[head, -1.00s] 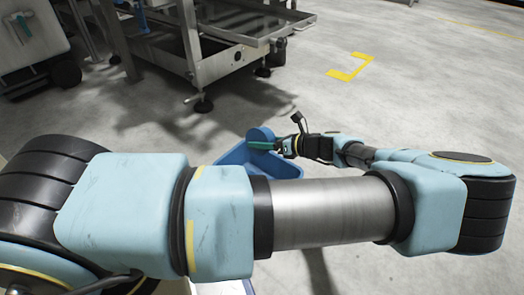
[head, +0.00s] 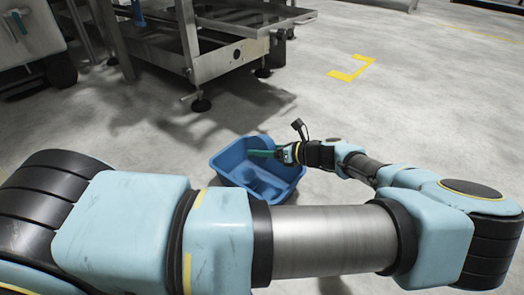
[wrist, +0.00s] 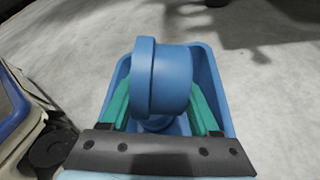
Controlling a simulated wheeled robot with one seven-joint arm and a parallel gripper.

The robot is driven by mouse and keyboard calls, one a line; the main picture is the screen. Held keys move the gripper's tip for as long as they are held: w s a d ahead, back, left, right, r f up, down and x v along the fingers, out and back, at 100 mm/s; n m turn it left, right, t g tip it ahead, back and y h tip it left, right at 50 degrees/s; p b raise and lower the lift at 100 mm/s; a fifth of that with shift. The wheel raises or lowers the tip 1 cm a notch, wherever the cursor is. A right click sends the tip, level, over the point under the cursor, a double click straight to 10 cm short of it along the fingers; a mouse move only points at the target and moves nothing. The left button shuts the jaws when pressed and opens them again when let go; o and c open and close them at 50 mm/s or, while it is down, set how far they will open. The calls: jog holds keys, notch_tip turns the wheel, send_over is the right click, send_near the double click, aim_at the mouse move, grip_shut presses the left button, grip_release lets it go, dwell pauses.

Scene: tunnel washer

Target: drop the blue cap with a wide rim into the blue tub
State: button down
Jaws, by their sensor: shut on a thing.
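The blue cap (wrist: 172,82) fills the middle of the wrist view, its wide rim on the left. My gripper (wrist: 160,100) is shut on it, with a green finger on either side. The blue tub (wrist: 213,75) lies behind and below the cap in the wrist view. In the head view my gripper (head: 263,153) is over the tub (head: 222,165), coming in from the right. There the cap is hard to tell apart from the tub of the same colour. A rounded blue shape shows in the tub, but I cannot tell what it is.
A metal frame (head: 215,66) on feet stands behind the tub. A wheeled cart (head: 30,40) stands at the far left. A yellow floor mark (head: 350,70) lies on open grey floor at the right.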

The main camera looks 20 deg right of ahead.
jog(key=shift+c, duration=0.2)
grip_release()
jog(key=p+v, duration=0.5)
jog(key=v, duration=0.5)
jog(key=shift+s+d+r, duration=0.15)
jog(key=shift+s+d, duration=0.05)
jog(key=shift+s, duration=0.1)
